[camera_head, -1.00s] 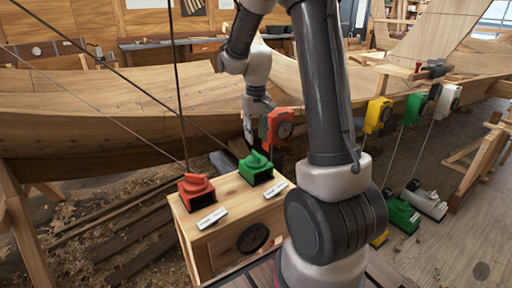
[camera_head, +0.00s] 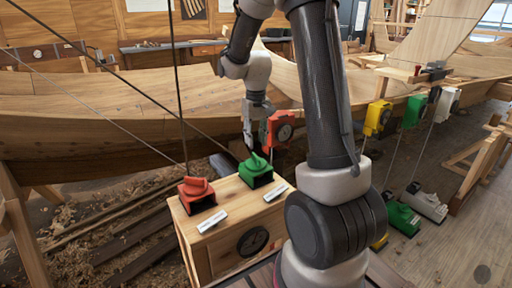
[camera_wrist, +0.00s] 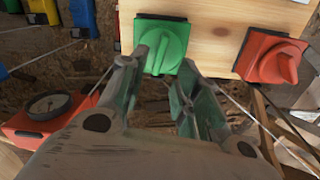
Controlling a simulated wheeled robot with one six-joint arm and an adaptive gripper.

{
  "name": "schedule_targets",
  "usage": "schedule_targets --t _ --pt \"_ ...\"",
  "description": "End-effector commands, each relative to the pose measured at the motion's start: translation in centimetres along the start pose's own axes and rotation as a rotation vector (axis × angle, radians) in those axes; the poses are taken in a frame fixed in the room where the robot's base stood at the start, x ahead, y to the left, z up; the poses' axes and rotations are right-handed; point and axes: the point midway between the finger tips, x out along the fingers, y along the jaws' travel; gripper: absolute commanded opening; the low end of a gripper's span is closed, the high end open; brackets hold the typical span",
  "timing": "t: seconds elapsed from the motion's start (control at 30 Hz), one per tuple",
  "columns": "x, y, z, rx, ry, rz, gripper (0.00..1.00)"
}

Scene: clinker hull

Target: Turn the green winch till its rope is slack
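The green winch (camera_head: 256,171) sits on top of a wooden box (camera_head: 226,212), right of a red winch (camera_head: 197,194). A dark rope runs from the upper left to the green winch and looks straight. My gripper (camera_head: 250,143) points down just above and behind the green winch. In the wrist view, my gripper (camera_wrist: 160,68) is open. Its two fingers are spread with the green winch's knob (camera_wrist: 162,48) showing between and beyond their tips. Whether a finger touches the knob cannot be told. The red winch (camera_wrist: 273,57) is at the right there.
An orange-red gauge box (camera_head: 276,130) stands close to the right of my gripper. White labels (camera_head: 212,221) lie on the box top and a round dial (camera_head: 252,241) is on its front. The wooden hull (camera_head: 90,115) is behind. Ropes cross at left.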

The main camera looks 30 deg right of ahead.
Motion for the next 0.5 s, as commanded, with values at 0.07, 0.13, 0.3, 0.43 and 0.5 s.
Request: schedule_targets --t 0.07,0.13,0.3,0.43,0.5 --pt "1.5 0.0 0.2 0.000 -0.006 0.000 0.32" --pt "2.7 0.0 0.1 0.000 -0.006 0.000 0.32" --pt "5.2 0.0 0.1 0.000 -0.004 0.000 0.32" --pt "6.2 0.0 0.1 0.000 -0.003 0.000 0.32" --pt "6.4 0.0 0.1 0.000 -0.001 0.000 0.32"
